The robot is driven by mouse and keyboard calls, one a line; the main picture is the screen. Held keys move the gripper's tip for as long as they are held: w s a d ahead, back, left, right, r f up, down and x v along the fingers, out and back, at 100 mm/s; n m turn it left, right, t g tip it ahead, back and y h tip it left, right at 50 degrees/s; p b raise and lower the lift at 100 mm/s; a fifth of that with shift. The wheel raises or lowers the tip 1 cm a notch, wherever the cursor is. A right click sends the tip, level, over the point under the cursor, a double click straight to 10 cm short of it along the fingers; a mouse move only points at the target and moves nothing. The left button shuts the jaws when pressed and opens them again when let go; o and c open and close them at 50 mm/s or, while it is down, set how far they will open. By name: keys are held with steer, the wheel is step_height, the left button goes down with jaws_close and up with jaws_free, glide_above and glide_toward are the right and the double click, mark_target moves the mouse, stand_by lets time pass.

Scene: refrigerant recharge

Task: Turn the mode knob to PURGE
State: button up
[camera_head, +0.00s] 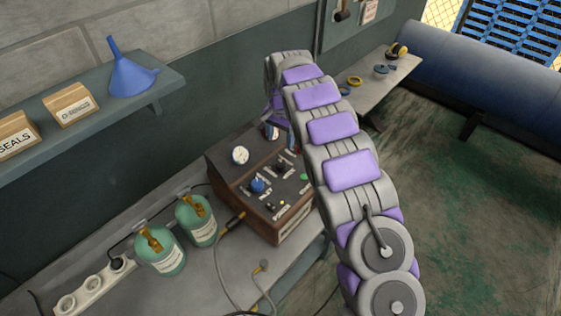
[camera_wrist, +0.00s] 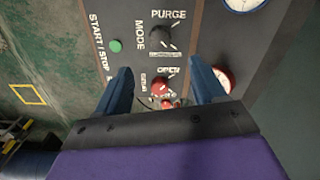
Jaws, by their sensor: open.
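My gripper (camera_wrist: 160,65) is open, with two blue fingers apart over the panel. The mode knob shows beyond the fingertips, not between them. A red knob (camera_wrist: 159,86) near an OPEN label shows between the fingers.
A green button (camera_wrist: 115,46) is beside the mode knob, by START/STOP. A red-rimmed gauge (camera_wrist: 224,78) is near the right finger. Green canisters (camera_head: 198,220), a power strip (camera_head: 95,288) and hoses lie on the bench left of the box. A shelf (camera_head: 165,82) hangs above.

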mark_target(280, 163)
step_height(280, 163, down, 12)
steer(key=shift+f, duration=0.2)
stand_by(0.4)
steer(key=c, duration=1.1)
